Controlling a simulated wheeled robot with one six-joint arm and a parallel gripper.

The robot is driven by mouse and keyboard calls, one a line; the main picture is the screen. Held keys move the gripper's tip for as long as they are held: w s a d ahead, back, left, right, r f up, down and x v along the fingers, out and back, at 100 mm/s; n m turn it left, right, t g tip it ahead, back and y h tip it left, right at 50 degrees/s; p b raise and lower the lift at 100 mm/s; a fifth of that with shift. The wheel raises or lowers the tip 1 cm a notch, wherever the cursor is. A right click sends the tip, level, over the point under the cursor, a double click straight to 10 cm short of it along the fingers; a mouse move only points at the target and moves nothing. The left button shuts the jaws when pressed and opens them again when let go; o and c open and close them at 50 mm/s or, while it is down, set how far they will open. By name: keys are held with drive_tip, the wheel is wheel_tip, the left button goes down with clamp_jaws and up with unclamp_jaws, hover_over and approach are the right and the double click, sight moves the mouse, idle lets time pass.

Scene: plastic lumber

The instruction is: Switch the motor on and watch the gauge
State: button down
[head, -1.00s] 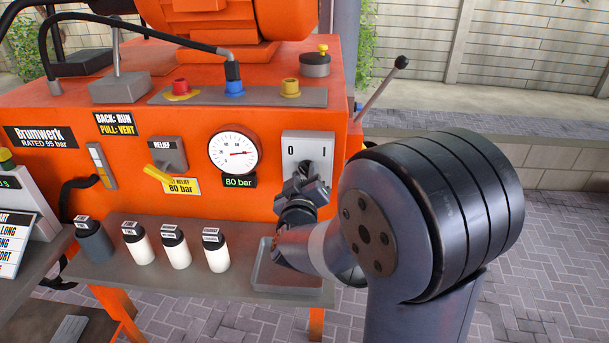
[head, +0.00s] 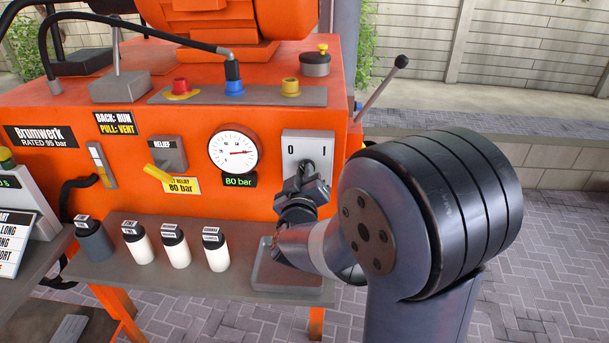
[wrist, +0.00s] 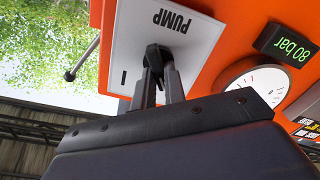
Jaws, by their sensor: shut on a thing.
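The motor switch is a black knob (wrist: 155,56) on a white plate marked 0 and I (head: 307,147); the wrist view shows the word PUMP on the plate. My gripper (wrist: 160,78) is shut on the knob, which its fingers partly hide. In the head view my gripper (head: 306,182) is in front of the plate. I cannot tell exactly which mark the knob points to. The round white gauge (head: 233,151) is left of the switch, its red needle pointing right. A green display (head: 239,181) below it reads 80 bar.
A yellow relief lever (head: 158,173) is left of the gauge. Several bottles (head: 175,246) stand on the grey shelf (head: 225,287) below, beside a shallow tray (head: 285,278). A black-knobbed lever (head: 382,88) sticks out at the right. Hoses and coloured couplings are on top.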

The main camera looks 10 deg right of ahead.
drive_tip(key=shift+m, duration=0.3)
drive_tip(key=shift+s+d+f+m+b, duration=0.1)
drive_tip(key=shift+d+m+b, duration=0.05)
drive_tip(key=shift+m+b, duration=2.7)
drive_tip(key=shift+d+m+b, duration=0.15)
drive_tip(key=shift+m+b, duration=1.9)
drive_tip(key=shift+m, duration=1.9)
drive_tip(key=c, duration=1.5)
unclamp_jaws()
drive_tip(key=shift+o, duration=0.2)
